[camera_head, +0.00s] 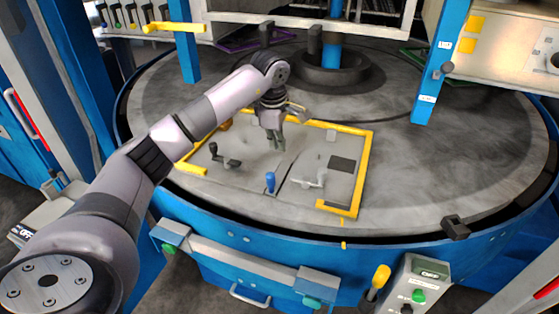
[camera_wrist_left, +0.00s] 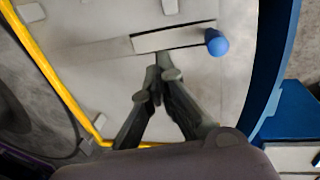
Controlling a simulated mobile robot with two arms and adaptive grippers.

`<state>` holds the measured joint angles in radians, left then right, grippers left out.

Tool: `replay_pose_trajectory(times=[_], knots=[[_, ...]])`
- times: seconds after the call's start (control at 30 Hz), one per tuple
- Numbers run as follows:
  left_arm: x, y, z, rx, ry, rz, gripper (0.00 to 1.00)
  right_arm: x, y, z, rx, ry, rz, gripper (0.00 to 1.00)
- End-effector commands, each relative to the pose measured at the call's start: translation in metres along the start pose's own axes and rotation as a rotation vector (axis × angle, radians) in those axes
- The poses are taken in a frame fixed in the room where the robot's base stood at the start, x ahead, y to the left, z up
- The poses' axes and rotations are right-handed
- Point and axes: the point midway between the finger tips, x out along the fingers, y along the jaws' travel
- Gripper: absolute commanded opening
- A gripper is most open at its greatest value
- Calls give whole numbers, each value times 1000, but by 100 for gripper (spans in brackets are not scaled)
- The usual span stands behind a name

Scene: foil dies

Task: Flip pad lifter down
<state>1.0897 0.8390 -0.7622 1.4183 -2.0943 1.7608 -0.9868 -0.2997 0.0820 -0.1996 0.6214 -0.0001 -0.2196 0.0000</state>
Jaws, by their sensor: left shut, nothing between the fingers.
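A lever with a blue knob (camera_head: 270,182) stands up from the grey plate on the round table; it is likely the pad lifter. In the left wrist view its blue knob (camera_wrist_left: 216,42) lies at the upper right, beside a narrow slot or bar (camera_wrist_left: 172,38). My left gripper (camera_head: 277,146) points down above the plate, behind the knob and apart from it. In the wrist view the left gripper's fingertips (camera_wrist_left: 161,70) are together and empty, left of and below the knob. My right gripper is not in view.
A yellow frame (camera_head: 365,165) borders the plate. A black crank handle (camera_head: 224,157) stands left of the knob and a pale grey handle (camera_head: 308,181) right of it. A dark square pad (camera_head: 342,165) lies further right. Blue posts (camera_head: 440,60) rise around the table.

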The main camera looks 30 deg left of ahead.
Motion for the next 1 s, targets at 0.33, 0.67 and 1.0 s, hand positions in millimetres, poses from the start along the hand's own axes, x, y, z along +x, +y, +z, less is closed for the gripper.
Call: replay_pose_trajectory(times=[0.33, 0.67, 1.0], knots=[[-35, 4, 0, 0, 0, -2, 0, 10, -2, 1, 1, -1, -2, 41], [-36, 4, 0, 0, 0, -2, 0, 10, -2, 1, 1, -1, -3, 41], [-36, 4, 0, 0, 0, -1, 0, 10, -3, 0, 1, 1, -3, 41]])
